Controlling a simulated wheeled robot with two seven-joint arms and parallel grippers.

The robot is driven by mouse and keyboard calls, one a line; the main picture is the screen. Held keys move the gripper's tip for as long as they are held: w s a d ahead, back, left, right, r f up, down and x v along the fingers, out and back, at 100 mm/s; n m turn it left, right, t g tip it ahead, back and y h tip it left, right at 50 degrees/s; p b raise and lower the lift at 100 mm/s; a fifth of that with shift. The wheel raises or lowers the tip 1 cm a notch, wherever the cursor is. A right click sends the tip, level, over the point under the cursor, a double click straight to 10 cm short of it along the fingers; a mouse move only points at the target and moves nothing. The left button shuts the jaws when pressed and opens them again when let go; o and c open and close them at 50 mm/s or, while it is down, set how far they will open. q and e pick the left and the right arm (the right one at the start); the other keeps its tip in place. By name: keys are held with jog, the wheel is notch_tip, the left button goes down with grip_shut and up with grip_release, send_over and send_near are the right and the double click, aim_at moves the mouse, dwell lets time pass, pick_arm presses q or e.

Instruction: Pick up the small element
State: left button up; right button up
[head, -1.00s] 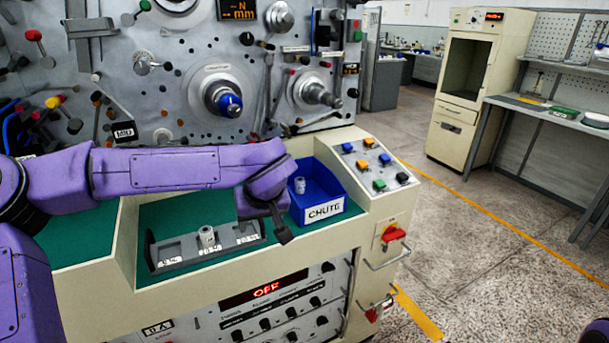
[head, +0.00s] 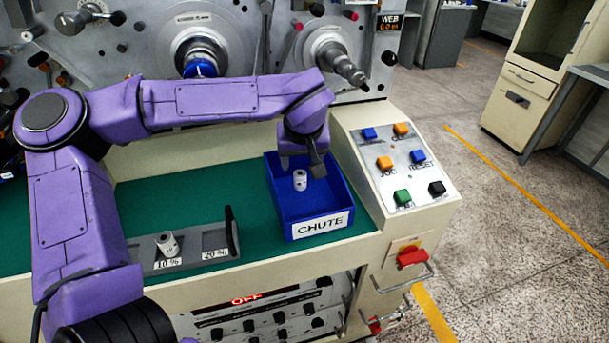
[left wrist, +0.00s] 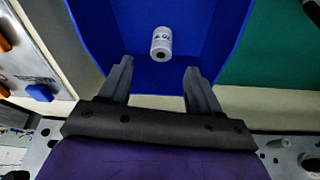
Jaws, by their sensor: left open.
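A small white cylinder (head: 300,180) with dark print stands in the blue bin (head: 284,208) labelled CHUTE. In the left wrist view the white cylinder (left wrist: 161,44) lies just beyond my fingertips, roughly centred between them, against the blue bin (left wrist: 100,25). My left gripper (head: 317,168) is over the bin, open and empty, pointing down. In the left wrist view the left gripper (left wrist: 158,66) shows both fingers apart. A second white cylinder (head: 167,244) stands tilted in the picture at the 10 % place of a grey rack (head: 190,258). My right gripper is not in view.
A sloped button panel (head: 425,180) stands right of the bin. Machine spindles (head: 335,58) stick out behind it. A red switch (head: 412,258) is on the cabinet front. Green worktop (head: 225,185) is clear left of the bin.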

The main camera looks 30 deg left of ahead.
aim_at(300, 174)
pick_arm(q)
jog(key=x, duration=0.6)
jog(key=shift+w+a+f+p, duration=0.15)
jog(key=shift+w+p, duration=0.1)
jog(key=shift+p, duration=0.05)
jog(key=shift+s+a, duration=0.1)
jog(key=shift+s, duration=0.25)
jog(key=shift+c, duration=0.9)
jog(key=c, duration=0.9)
jog(key=shift+c, duration=0.2)
